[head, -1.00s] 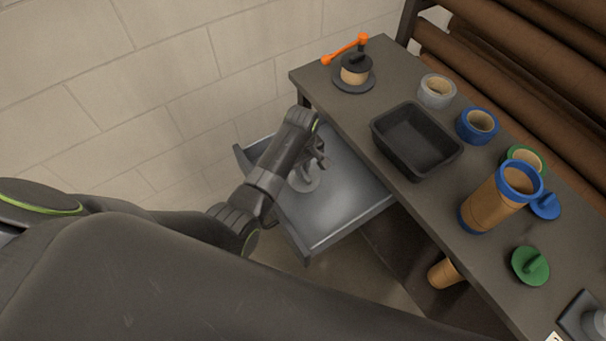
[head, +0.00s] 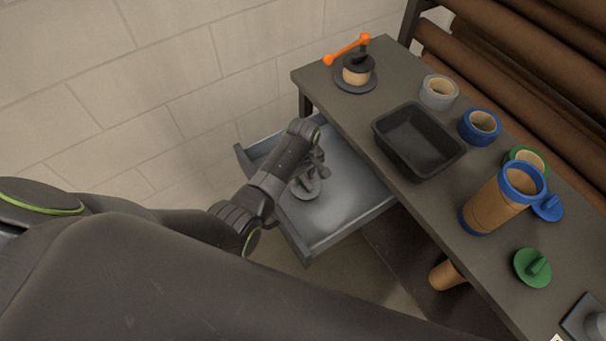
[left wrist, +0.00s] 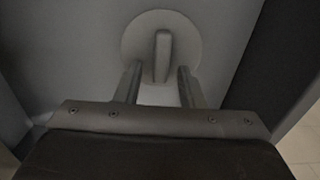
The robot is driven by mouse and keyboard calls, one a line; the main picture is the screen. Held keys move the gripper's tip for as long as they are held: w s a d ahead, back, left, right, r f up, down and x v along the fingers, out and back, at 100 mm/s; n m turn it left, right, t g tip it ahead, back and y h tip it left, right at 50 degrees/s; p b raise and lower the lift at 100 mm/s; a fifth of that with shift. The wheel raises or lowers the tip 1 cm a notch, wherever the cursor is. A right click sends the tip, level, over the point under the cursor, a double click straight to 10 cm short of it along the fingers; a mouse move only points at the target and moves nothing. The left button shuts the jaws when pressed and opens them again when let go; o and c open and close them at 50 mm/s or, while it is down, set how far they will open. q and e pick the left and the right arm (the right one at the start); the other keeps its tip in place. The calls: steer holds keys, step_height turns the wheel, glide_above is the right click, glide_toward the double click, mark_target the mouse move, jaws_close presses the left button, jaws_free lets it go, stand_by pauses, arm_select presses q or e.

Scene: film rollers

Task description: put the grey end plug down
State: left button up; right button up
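The grey end plug (head: 304,190) is a flat round disc with an upright tab. It lies in the pulled-out grey drawer (head: 345,205), near its left side. In the left wrist view the plug (left wrist: 189,46) lies flat, its tab facing the camera. My left gripper (head: 316,170) is over the plug inside the drawer. In the left wrist view the left gripper (left wrist: 160,76) is open, with a finger on each side of the tab and gaps between. My right gripper is not in view.
The table (head: 350,105) stands above the drawer. On it are a black tray (head: 440,168), tape rolls, a cardboard tube with blue rims (head: 495,205), a blue plug (head: 548,208) and a green plug (head: 532,267). A cardboard roll (head: 445,275) is below the table.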

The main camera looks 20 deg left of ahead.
mark_target(302, 178)
arm_select(q)
step_height(302, 178, up, 12)
steer(key=p, duration=0.1)
steer(key=shift+r, duration=0.2)
stand_by(0.4)
steer(key=shift+s+a+f, duration=0.1)
stand_by(0.3)
